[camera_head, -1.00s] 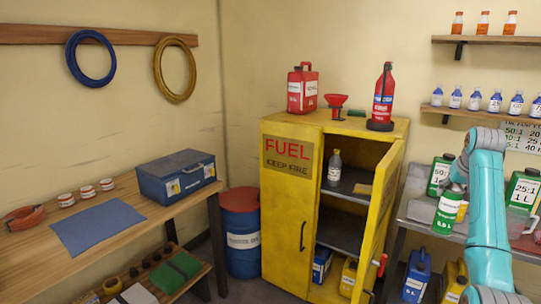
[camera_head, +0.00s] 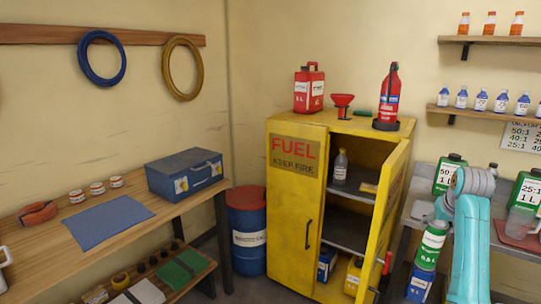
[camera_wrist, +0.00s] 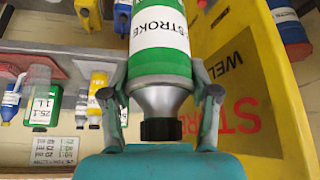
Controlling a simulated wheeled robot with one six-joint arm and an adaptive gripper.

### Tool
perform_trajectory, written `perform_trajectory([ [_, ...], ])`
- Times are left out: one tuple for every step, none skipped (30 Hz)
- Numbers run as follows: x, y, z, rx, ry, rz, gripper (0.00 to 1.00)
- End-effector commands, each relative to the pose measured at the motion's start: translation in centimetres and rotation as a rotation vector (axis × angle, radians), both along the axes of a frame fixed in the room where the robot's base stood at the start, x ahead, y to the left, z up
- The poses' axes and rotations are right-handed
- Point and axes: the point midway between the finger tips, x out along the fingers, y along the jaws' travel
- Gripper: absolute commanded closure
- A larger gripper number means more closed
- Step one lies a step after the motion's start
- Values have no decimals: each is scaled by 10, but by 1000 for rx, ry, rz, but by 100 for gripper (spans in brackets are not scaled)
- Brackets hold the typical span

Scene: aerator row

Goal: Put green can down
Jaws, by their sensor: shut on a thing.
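The green can (camera_head: 431,243) with a white label is in my gripper, held in the air in front of the metal bench and slightly tilted. In the wrist view the green can (camera_wrist: 160,55) fills the top middle, its grey shoulder and black cap toward me. My gripper (camera_wrist: 162,97) is shut on it, one finger on each side near the shoulder. In the head view my arm hides part of the bench behind it, and the fingers are hard to make out.
The yellow fuel cabinet (camera_head: 293,220) stands open left of the can, its door (camera_head: 392,210) swung toward my arm. Its upper shelf (camera_head: 352,186) holds a bottle and has bare room. Green containers (camera_head: 449,173) stand on the bench. The wooden workbench (camera_head: 150,228) holds a blue mat (camera_head: 108,222).

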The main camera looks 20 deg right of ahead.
Motion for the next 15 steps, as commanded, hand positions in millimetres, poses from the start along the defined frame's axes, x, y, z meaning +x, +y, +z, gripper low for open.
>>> perform_trajectory([
  [-3,16,-15,1,2,17,95],
  [-5,24,-22,2,2,27,95],
  [-8,35,-31,2,2,41,95],
  [-10,43,-38,2,1,51,95],
  [-12,52,-45,2,2,61,95],
  [-14,62,-55,2,2,73,95],
  [-16,71,-62,2,2,83,95],
  [-18,79,-69,1,1,94,95],
  [-21,91,-79,3,2,107,95],
  [-23,99,-87,2,2,116,95],
  [-25,107,-94,1,1,126,95],
  [-27,119,-104,2,2,140,95],
  [-30,128,-111,2,2,149,95],
  [-32,136,-119,3,4,160,95],
  [-35,148,-129,2,2,173,95],
])
